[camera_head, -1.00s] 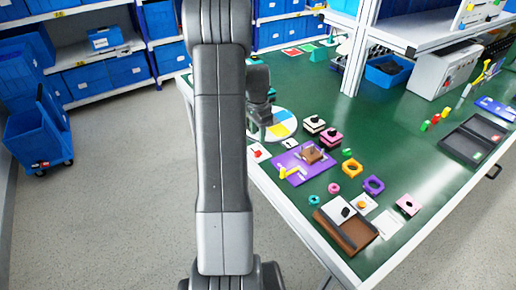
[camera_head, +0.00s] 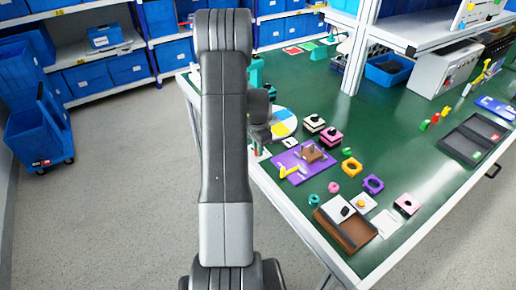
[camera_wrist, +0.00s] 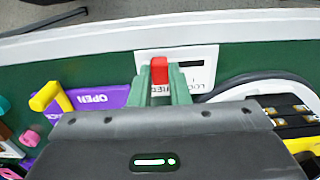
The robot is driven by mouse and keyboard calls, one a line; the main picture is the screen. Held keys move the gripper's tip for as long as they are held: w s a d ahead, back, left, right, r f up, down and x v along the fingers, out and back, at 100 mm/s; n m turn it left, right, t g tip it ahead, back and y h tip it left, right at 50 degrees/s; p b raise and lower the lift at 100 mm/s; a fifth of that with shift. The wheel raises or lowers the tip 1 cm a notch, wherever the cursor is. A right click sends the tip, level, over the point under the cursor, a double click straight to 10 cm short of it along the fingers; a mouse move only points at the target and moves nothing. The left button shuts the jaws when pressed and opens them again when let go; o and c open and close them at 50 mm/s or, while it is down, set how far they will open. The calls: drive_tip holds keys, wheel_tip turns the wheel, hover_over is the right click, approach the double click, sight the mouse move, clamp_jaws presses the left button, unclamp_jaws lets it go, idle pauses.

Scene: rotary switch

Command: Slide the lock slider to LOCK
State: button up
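The lock slider's white plate (camera_wrist: 205,60) lies near the bench edge in the wrist view, with a dark slot and partly hidden upside-down lettering. Its red slider knob (camera_wrist: 159,72) stands at the left end of the slot as seen there. The two green fingers of my gripper (camera_wrist: 160,86) flank the knob closely, one on each side, and appear shut on it. The fingers hide part of the plate. In the head view my gripper (camera_head: 258,145) is at the bench's left edge, mostly behind my arm, and the knob is hidden.
A purple panel (camera_head: 302,160) with a yellow handle (camera_wrist: 44,96) and the word OPEN stands beside the plate. A coloured disc (camera_head: 282,118) lies on its other side. Several small blocks, rings and a brown tray (camera_head: 335,230) are on the green bench (camera_head: 425,180).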

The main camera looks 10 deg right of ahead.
clamp_jaws()
drive_tip(key=w, duration=0.1)
drive_tip(key=w+a, duration=0.1)
drive_tip(key=w, duration=0.1)
drive_tip(key=shift+w+a, duration=0.1)
drive_tip(key=shift+w, duration=0.15)
drive_tip(key=shift+w+a+r, duration=0.1)
drive_tip(key=shift+w, duration=0.25)
drive_tip(key=o, duration=0.7)
unclamp_jaws()
drive_tip(key=shift+a, duration=0.1)
wheel_tip(320, 180, up, 14)
drive_tip(key=shift+f+b, duration=0.1)
drive_tip(key=shift+b, duration=0.7)
